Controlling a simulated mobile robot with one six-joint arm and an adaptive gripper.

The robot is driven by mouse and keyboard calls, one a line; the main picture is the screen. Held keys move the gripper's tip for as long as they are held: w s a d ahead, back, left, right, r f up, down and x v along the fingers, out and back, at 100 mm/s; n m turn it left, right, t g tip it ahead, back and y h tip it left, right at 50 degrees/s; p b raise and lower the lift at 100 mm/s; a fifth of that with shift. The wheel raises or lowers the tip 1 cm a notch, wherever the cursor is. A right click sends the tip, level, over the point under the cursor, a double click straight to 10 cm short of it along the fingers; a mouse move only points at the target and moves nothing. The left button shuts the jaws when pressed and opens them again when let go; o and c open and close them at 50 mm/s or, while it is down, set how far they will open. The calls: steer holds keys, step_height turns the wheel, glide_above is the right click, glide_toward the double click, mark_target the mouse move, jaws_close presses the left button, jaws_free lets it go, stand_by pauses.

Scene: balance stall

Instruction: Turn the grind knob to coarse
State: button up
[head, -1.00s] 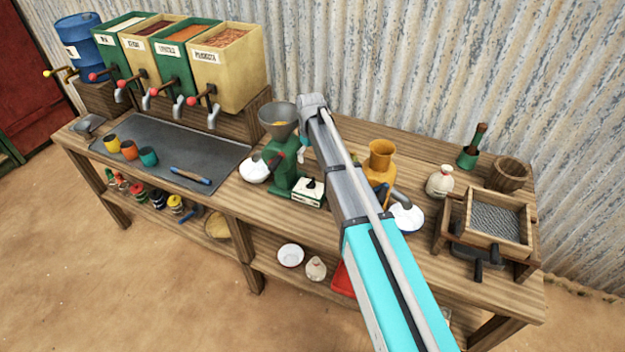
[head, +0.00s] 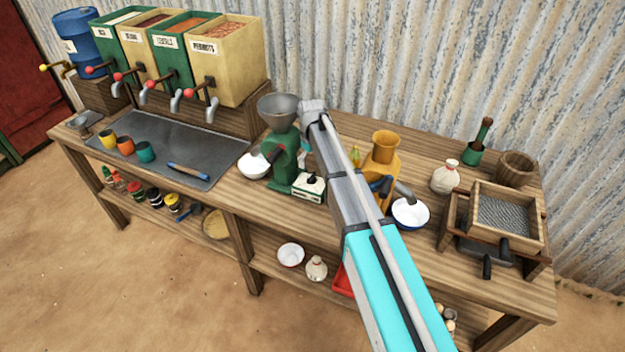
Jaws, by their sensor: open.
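A green grinder (head: 284,152) with a grey hopper (head: 279,107) stands mid-bench. At its foot is a small box (head: 308,190) with a pale top and a black knob (head: 311,180); the knob's setting is too small to read. An orange-yellow grinder (head: 383,150) stands to the right, with a blue part and a grey spout low on it. My arm crosses in front, between the two grinders, and its bend shows beside the grey hopper. My gripper is hidden behind the arm, so I cannot see its jaws or any contact.
A white bowl (head: 254,165) sits left of the green grinder and a blue-rimmed bowl (head: 410,213) under the orange one's spout. A metal tray (head: 150,158) with cups lies left, dispensers (head: 226,75) behind it. A sieve box (head: 497,218) stands right. Corrugated wall (head: 430,70) closes the back.

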mark_target(312, 175)
steer(key=shift+f+b, duration=3)
steer(key=shift+f, duration=0.35)
steer(key=c, duration=1)
steer(key=shift+c, duration=0.2)
steer(key=o, duration=1)
steer(key=shift+o, duration=0.2)
steer(key=shift+r, duration=0.1)
